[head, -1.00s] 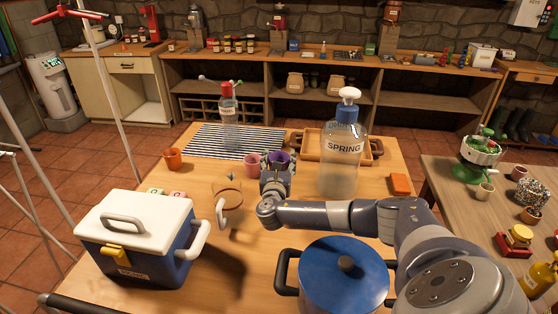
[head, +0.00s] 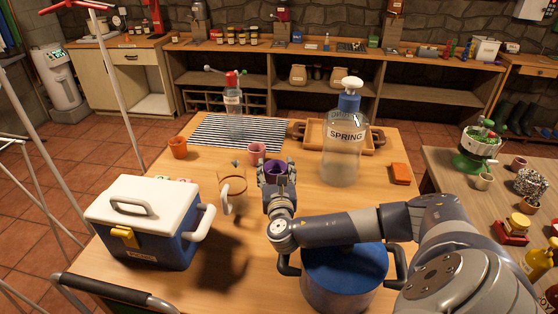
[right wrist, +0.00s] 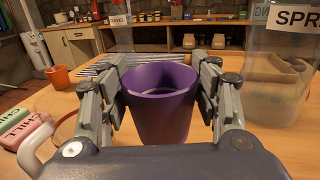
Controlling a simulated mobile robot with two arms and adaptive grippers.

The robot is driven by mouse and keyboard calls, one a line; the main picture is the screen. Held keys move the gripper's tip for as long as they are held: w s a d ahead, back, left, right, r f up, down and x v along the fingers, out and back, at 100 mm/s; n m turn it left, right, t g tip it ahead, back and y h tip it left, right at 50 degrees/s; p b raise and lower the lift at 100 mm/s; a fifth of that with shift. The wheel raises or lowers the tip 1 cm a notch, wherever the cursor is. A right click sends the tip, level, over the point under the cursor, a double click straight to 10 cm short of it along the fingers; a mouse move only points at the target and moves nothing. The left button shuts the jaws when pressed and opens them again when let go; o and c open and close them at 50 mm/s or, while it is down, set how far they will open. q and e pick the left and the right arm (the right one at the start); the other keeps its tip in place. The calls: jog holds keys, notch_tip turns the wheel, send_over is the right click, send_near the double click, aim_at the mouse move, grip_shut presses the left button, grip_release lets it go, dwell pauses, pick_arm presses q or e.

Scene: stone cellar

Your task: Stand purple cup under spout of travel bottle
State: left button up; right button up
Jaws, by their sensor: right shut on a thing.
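The purple cup (head: 277,172) is upright between the fingers of my right gripper (head: 276,168), which is shut on it. The right wrist view shows the purple cup (right wrist: 160,104) with a finger pressed on each side and its open top up. The travel bottle (head: 233,118) is clear with a red top and a spout, standing at the striped mat, beyond and left of the cup. Its label also shows in the right wrist view (right wrist: 119,20). The cup is well apart from the bottle. My left gripper is not in view.
A pink cup (head: 256,152) stands just beyond the purple cup, and an orange cup (head: 178,148) to the left. The large SPRING bottle (head: 343,150) is to the right. A glass mug (head: 230,184), a cooler (head: 150,220) and a blue pot (head: 345,270) are nearer. The striped mat (head: 265,132) has bare room.

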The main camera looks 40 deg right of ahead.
jog(key=s+a+r+n+t+y, duration=0.1)
jog(key=s+a+n+y, duration=0.2)
jog(key=s+a, duration=0.7)
jog(key=s+a+r+n+t+y, duration=0.1)
jog(key=s+a+n+y, duration=0.3)
jog(key=a, duration=1.3)
jog(key=s+t+y, duration=0.1)
jog(key=s+y, duration=0.2)
jog(key=s, duration=0.3)
jog(key=shift+a+r+t+y, duration=0.2)
jog(key=shift+t+y, duration=0.1)
jog(key=shift+y, duration=0.1)
